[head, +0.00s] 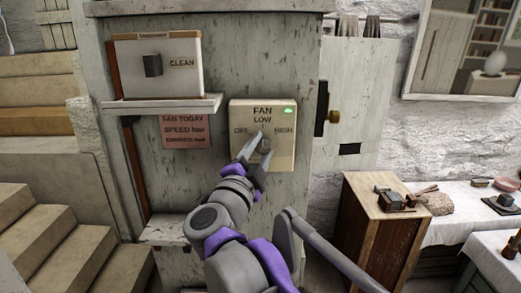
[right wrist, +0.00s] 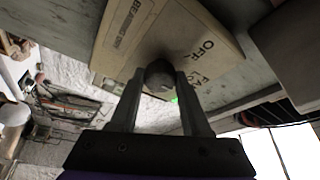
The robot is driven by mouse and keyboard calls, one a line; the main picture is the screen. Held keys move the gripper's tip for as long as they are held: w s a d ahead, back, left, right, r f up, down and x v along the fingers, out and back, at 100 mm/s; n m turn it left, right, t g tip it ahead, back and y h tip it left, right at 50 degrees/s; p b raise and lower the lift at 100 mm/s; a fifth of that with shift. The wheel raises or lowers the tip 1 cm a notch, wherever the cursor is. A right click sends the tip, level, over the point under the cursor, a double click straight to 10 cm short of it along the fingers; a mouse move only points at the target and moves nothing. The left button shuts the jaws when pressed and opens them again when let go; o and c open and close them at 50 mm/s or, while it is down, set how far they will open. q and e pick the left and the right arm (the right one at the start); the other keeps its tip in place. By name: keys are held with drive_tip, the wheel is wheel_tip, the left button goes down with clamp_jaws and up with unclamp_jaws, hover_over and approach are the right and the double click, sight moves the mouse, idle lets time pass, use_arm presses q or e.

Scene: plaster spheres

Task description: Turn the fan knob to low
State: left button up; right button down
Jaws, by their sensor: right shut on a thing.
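The cream fan panel (head: 282,157) is fixed to the grey cabinet front. It is lettered FAN, with OFF at left, LOW at top and HIGH at right, and a small green light (head: 288,111) glows at its upper right. The dark round fan knob (head: 264,145) is at its middle, partly covered by my right gripper (head: 256,148). In the right wrist view the knob (right wrist: 159,74) sits between the two fingertips, which are shut on it. Which mark the knob points to is too small to tell. My left gripper is not in view.
A reddish FAN TODAY note (head: 185,132) is left of the panel. Above it is a CLEAN box (head: 182,80) over a ledge. A brass knob (head: 333,117) sticks out at right. A wooden cabinet (head: 372,225) stands lower right; steps (head: 40,230) are at left.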

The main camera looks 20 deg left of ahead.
drive_tip(key=shift+c, duration=1.8)
unclamp_jaws()
drive_tip(key=shift+s, duration=0.1)
drive_tip(key=shift+s+a+f, duration=0.1)
drive_tip(key=shift+s+f, duration=0.05)
drive_tip(key=shift+s, duration=0.15)
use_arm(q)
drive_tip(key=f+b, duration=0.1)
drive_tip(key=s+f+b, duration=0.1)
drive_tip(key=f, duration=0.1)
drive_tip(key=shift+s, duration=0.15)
use_arm(e)
drive_tip(key=v, duration=1)
